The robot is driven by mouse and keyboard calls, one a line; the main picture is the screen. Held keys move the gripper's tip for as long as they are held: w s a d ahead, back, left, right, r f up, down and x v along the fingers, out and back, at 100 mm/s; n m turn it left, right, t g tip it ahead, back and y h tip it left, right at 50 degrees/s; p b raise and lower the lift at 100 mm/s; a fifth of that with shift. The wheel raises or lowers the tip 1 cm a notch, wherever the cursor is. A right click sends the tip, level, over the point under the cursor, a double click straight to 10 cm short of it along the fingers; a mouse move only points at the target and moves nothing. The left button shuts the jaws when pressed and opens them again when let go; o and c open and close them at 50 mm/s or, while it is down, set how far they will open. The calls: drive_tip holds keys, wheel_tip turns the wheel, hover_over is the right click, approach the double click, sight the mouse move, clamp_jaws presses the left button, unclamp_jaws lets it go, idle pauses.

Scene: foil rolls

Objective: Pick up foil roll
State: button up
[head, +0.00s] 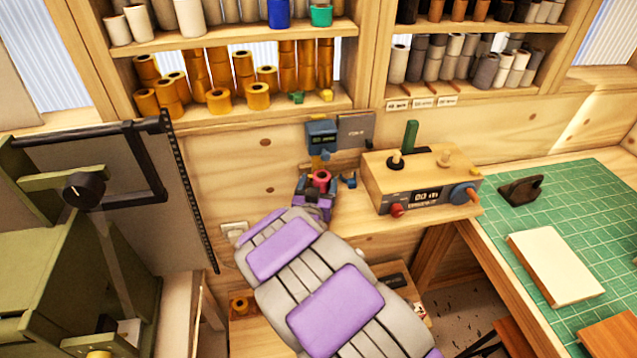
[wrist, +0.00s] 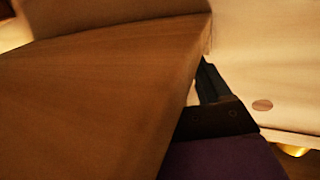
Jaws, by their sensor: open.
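Several gold-orange foil rolls (head: 220,100) stand and lie on the lower left wall shelf in the head view. Another orange roll (head: 240,306) sits low down, left of my grey and purple arm. My gripper (head: 317,193) is open at the arm's far end, near the wall and below the shelf. A small red roll-shaped thing (head: 321,179) shows at the gripper; I cannot tell whether it lies between the fingers. In the wrist view a large brown surface fills the left, very close and unidentified. A dark gripper part (wrist: 215,118) shows beside it.
A wooden control box (head: 420,180) with knobs stands right of my gripper. A blue device (head: 322,136) is on the wall behind it. A green cutting mat (head: 590,215) with a pale block (head: 555,265) lies at right. A green machine (head: 60,265) stands at left.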

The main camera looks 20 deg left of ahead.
drive_tip(key=shift+d, duration=0.2)
drive_tip(key=shift+d+r, duration=0.15)
drive_tip(key=shift+d, duration=0.15)
drive_tip(key=c, duration=0.3)
drive_tip(key=shift+a, duration=0.3)
drive_tip(key=c, duration=0.7)
drive_tip(key=shift+d, duration=0.1)
drive_tip(key=shift+c, duration=1.3)
drive_tip(key=shift+d, duration=0.15)
